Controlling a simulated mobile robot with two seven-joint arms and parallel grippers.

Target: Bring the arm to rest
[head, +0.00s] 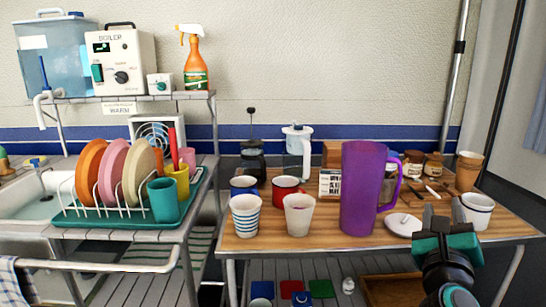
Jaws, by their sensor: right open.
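My right gripper (443,216) is open, with dark fingers pointing up and away from me. It is at the front right of the wooden table (270,240), between a white lid-like disc (403,225) and a white cup with a dark rim (477,212). Nothing shows between its fingers. The gripper and its wrist hide part of the table's front edge. I cannot tell whether it touches the table. My left gripper is not in view.
A tall purple pitcher (362,190) stands left of my gripper. Several cups, including a striped one (246,216) and a speckled one (298,215), line the front. A dish rack (115,205) with plates is at left. A lower shelf holds a wooden tray (393,289).

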